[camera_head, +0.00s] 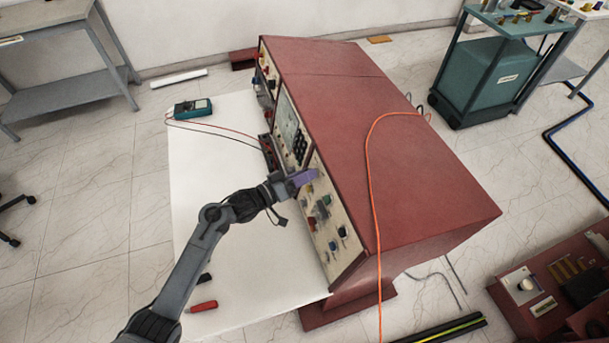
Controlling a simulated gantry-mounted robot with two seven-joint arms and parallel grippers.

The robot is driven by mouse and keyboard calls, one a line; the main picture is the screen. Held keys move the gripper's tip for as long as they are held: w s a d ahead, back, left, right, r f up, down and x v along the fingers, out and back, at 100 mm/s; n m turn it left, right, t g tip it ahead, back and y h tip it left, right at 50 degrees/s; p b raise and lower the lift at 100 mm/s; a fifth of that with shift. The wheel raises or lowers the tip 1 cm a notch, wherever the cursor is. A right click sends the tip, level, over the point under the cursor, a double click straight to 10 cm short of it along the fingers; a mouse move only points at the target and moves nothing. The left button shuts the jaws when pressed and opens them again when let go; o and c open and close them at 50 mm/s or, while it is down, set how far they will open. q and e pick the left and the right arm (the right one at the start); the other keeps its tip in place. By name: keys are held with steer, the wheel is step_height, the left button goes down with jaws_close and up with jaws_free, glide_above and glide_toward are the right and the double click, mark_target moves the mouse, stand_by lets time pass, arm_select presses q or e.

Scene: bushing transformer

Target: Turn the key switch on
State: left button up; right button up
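A large red cabinet (385,140) stands in the middle, with a control panel (348,248) on its left-facing side. The panel carries several coloured buttons and knobs. I cannot tell which of them is the key switch; it is too small or hidden by my gripper. My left gripper (308,178), with purple fingers, is at the upper part of this panel. It is touching the panel or very close to it. I cannot tell whether its fingers are open or shut, or whether they hold anything. My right gripper is not in view.
A white board (205,165) lies left of the cabinet, with a teal meter (192,109) and a red-handled tool (202,306) on it. Thin red and black leads run from the meter to the cabinet. An orange cable (371,190) drapes over the cabinet top.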

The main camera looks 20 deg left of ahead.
arm_select(q)
jaws_close()
steer(key=shift+f, duration=0.1)
stand_by(0.4)
steer(key=shift+w+a+m+g+h+b, duration=0.1)
steer(key=shift+m+g+h+b, duration=0.9)
steer(key=shift+m+b, duration=2.1)
steer(key=shift+w+d+m+g+h+b, duration=0.1)
steer(key=shift+m+g+h+b, duration=1.3)
steer(key=shift+m, duration=3.05)
steer(key=shift+a+m+g+h+b, duration=0.2)
steer(key=shift+m+g+b, duration=0.7)
steer(key=shift+m+b, duration=2.4)
steer(key=shift+d+m+p, duration=0.1)
steer(key=shift+m+p, duration=0.3)
steer(key=shift+m, duration=0.15)
jaws_free()
